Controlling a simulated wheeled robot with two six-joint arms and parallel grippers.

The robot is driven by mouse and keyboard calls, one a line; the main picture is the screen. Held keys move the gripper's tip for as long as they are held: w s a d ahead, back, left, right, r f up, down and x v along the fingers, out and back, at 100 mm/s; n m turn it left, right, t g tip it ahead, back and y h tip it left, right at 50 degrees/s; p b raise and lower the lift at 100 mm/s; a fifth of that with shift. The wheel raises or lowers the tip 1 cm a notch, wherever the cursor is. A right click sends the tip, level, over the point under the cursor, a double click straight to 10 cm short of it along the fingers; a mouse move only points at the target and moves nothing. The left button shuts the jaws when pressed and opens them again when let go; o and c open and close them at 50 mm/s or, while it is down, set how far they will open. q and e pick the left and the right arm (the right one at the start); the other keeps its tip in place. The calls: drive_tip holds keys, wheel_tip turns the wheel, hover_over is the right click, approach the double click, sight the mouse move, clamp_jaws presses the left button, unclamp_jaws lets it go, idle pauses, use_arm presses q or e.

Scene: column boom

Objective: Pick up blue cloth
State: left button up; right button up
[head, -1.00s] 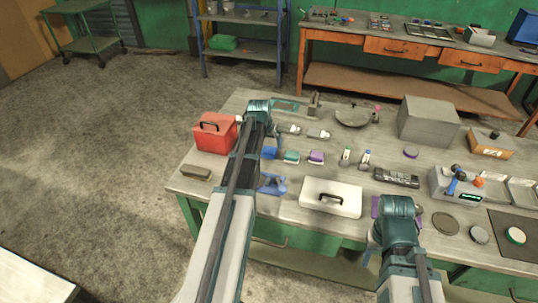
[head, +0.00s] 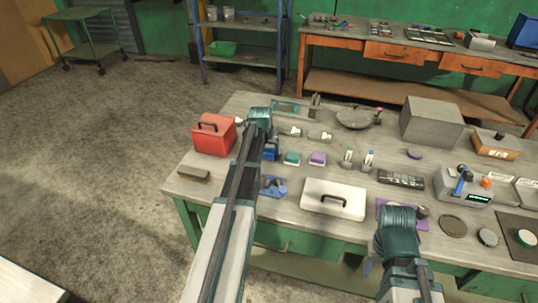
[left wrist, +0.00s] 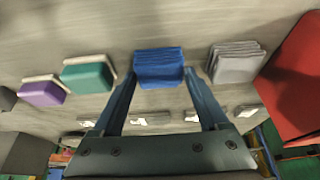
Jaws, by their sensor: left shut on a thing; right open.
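The blue cloth (head: 271,152) is a small folded stack on the workbench, just right of my left arm in the head view. In the left wrist view the blue cloth (left wrist: 159,72) sits between the two fingertips of my left gripper (left wrist: 160,76), which is shut on it. Whether it is clear of the bench I cannot tell. In the head view my left arm hides most of that gripper. My right gripper (head: 369,266) is open at the front edge of the bench, mostly hidden behind its own wrist.
A red toolbox (head: 214,136), a white case (head: 333,200) and a blue tool (head: 273,186) are close by. Free bench shows between these.

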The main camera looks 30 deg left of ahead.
sight(269, 151)
use_arm(q)
drive_tip(key=c, duration=0.3)
drive_tip(key=shift+r, duration=0.1)
drive_tip(key=shift+r+p, duration=0.5)
drive_tip(key=shift+p, duration=0.15)
wheel_tip(269, 151, up, 3)
drive_tip(key=p, duration=0.3)
drive_tip(key=s+d, duration=0.2)
drive_tip(key=d, duration=0.2)
drive_tip(key=s+d, duration=0.2)
drive_tip(key=d, duration=0.3)
drive_tip(key=s+d, duration=0.2)
drive_tip(key=d, duration=0.3)
drive_tip(key=shift+s+d+r+p, duration=0.25)
drive_tip(key=shift+s+r+p, duration=0.1)
drive_tip(key=shift+s+r, duration=0.05)
drive_tip(key=o, duration=0.7)
drive_tip(key=c, duration=0.6)
